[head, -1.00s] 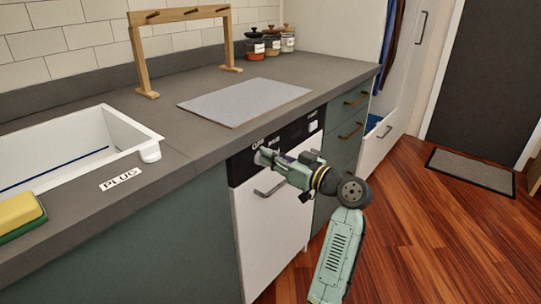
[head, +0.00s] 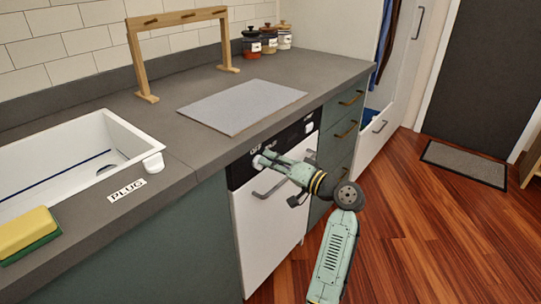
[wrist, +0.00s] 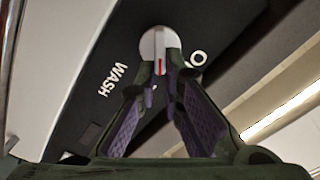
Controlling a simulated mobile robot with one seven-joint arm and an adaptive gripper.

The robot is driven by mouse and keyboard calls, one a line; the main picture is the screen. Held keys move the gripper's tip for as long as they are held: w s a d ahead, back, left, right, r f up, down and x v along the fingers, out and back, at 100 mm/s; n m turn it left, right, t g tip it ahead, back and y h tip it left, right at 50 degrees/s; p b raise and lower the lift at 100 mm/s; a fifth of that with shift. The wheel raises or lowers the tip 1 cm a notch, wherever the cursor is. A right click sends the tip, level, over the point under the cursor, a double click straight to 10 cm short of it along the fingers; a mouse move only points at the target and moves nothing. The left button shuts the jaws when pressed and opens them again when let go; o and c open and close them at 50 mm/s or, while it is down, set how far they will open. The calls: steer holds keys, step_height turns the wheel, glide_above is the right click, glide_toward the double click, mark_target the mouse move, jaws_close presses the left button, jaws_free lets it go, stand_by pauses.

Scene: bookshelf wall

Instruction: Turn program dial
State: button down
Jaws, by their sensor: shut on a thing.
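The program dial (wrist: 147,45) is a round white knob with a raised grip bar and a short red mark, on the dishwasher's black control panel (wrist: 95,75). My gripper (wrist: 160,66) is shut on the dial, one finger on each side of its bar. In the wrist view the red mark sits at the bar's lower end, between the fingertips. The word WASH is left of the dial; lettering to its right is partly hidden by a finger. In the head view my gripper (head: 262,161) reaches the panel's left part, mostly covering the dial, below the word OFF.
The dishwasher's white door (head: 265,235) with its bar handle (head: 270,190) is below my gripper. Drawers (head: 345,120) are to the right. A grey mat (head: 240,106) lies on the counter above.

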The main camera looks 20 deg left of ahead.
steer(key=shift+m+p, duration=0.35)
steer(key=shift+m, duration=0.25)
steer(key=shift+f, duration=0.15)
steer(key=c, duration=1.7)
jaws_free()
steer(key=v, duration=1.2)
steer(key=shift+w, duration=0.1)
